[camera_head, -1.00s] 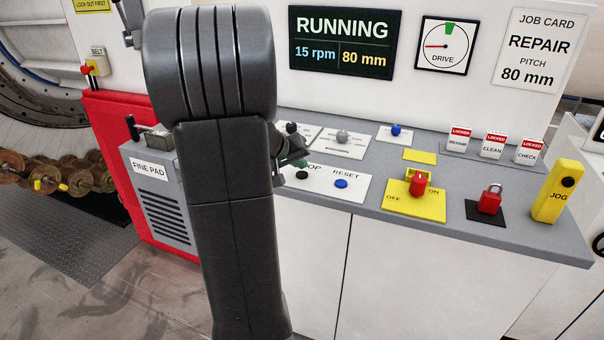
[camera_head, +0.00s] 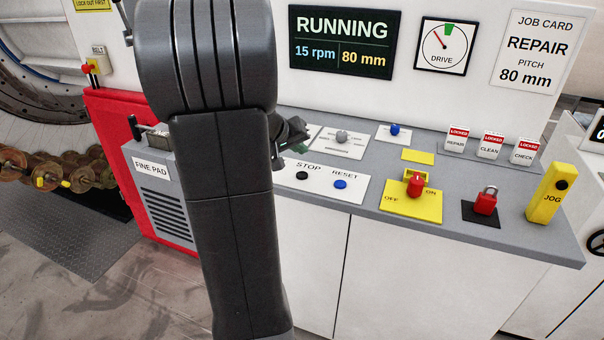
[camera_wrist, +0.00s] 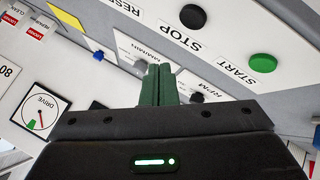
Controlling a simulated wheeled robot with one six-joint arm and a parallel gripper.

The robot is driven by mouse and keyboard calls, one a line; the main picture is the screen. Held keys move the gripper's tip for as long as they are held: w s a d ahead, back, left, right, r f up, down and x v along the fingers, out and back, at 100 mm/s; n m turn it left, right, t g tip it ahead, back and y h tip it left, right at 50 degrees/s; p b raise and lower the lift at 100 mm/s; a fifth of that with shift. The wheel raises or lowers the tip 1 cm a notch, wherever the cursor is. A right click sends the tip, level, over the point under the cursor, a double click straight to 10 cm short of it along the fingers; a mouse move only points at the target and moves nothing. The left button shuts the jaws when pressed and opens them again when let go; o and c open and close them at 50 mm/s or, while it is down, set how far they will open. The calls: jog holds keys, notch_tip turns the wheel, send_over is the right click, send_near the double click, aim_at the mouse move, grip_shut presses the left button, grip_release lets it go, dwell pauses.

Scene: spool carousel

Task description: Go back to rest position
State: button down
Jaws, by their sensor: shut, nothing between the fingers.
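My gripper (camera_wrist: 158,84) is shut and empty. Its two green fingers meet at the centre of the wrist view, in front of the upside-down control panel. In the head view my gripper (camera_head: 300,147) shows only in part, just right of my dark arm, which hides the rest. It appears above the back left of the grey console (camera_head: 365,195), and I cannot tell the exact gap. The black STOP button (camera_head: 302,176) and blue RESET button (camera_head: 340,184) are below it in the picture. The green START button (camera_wrist: 263,63) shows in the wrist view.
The display (camera_head: 341,42) reads RUNNING, 15 rpm, 80 mm. A red switch (camera_head: 416,186), red padlock (camera_head: 486,201) and yellow JOG unit (camera_head: 549,193) stand on the console's right. A FINE PAD box (camera_head: 163,190) and rusty spools (camera_head: 65,171) are at left.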

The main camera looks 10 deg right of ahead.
jog(key=shift+f, duration=0.2)
notch_tip(320, 180, down, 2)
jog(key=shift+b, duration=0.7)
jog(key=shift+r+p, duration=0.45)
jog(key=shift+p, duration=1.25)
jog(key=shift+p, duration=0.45)
notch_tip(320, 180, up, 5)
jog(key=p, duration=0.2)
jog(key=shift+r+p, duration=0.15)
jog(key=shift+p, duration=0.15)
